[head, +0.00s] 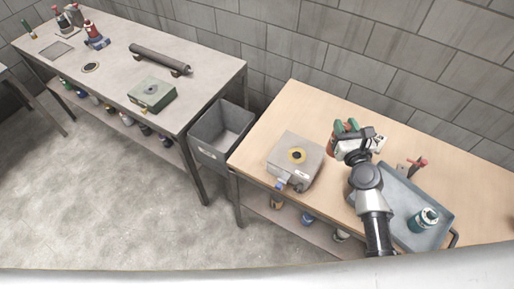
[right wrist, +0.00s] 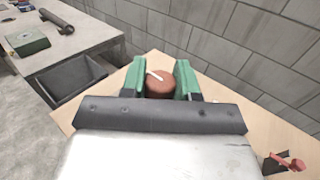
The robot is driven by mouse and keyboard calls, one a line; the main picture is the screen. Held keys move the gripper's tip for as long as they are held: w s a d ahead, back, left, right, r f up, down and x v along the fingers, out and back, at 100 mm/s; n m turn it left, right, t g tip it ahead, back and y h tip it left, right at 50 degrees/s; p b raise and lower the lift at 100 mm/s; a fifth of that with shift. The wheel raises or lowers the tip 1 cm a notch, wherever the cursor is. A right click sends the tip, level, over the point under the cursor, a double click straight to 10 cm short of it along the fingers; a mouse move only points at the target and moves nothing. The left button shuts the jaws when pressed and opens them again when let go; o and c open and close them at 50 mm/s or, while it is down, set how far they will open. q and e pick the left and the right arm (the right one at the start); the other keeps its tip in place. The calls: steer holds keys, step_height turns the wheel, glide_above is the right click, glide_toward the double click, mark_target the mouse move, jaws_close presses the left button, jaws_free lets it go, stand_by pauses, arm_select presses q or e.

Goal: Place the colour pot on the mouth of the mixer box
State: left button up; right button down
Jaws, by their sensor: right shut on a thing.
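My right gripper (head: 346,127) is shut on a reddish-brown round pot, which I take as the colour pot (right wrist: 159,86). The pot sits between the green fingers (right wrist: 160,78), with a pale stripe or stick across its top. In the head view only a small brown part of the pot (head: 332,146) shows beside the fingers. My left gripper is out of view.
A blue-grey tray (head: 398,187) with a teal-banded pot (head: 425,219) lies at the right of the wooden table (head: 275,122). A red-handled item (head: 418,164) stands by its far edge. A grey bin (head: 222,131) stands between the tables. A green box (head: 152,94) is on the left table.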

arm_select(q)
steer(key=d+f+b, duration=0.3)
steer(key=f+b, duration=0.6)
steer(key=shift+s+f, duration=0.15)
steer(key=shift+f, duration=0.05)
arm_select(e)
steer(key=w+a+f, duration=0.6)
steer(key=a+f, duration=0.3)
steer(key=f, duration=0.2)
steer(key=shift+w+f+b, duration=0.1)
steer(key=shift+f+b, duration=0.05)
steer(key=shift+b, duration=0.25)
steer(key=c, duration=0.8)
jaws_free()
steer(key=shift+a, duration=0.1)
steer(key=shift+c, duration=0.2)
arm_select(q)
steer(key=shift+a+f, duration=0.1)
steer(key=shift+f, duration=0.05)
